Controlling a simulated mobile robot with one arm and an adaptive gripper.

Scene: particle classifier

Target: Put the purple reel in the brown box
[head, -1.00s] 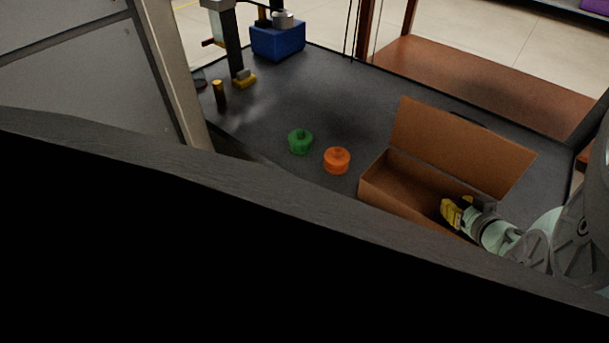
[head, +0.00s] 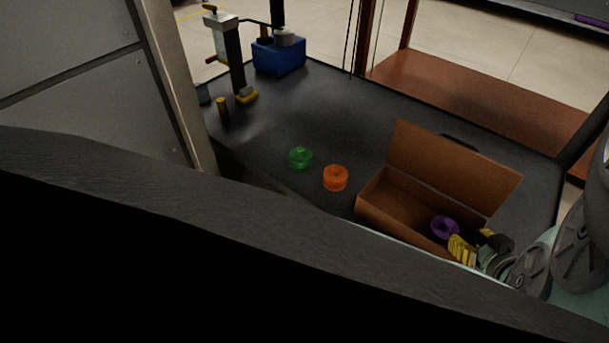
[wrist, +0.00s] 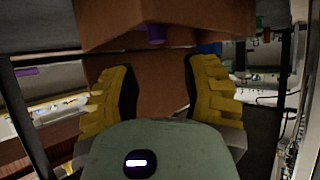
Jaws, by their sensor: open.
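The purple reel (head: 444,227) shows inside the opening of the brown box (head: 381,220), towards its right end. The box has its flap standing up at the back. My gripper (head: 475,243) is just to the lower right of the reel, at the box's near right end, with nothing visible between its fingers. In the wrist view my gripper's yellow fingers (wrist: 160,88) are spread apart. A small purple part of the reel (wrist: 156,36) shows beyond them, against the brown box (wrist: 205,25). How the reel rests on the box floor is not clear.
An orange reel (head: 335,178) and a green reel (head: 300,158) lie on the dark table (head: 330,120) left of the box. A blue bin (head: 279,57) and an upright device (head: 237,60) stand at the back left. A dark edge blocks the lower view.

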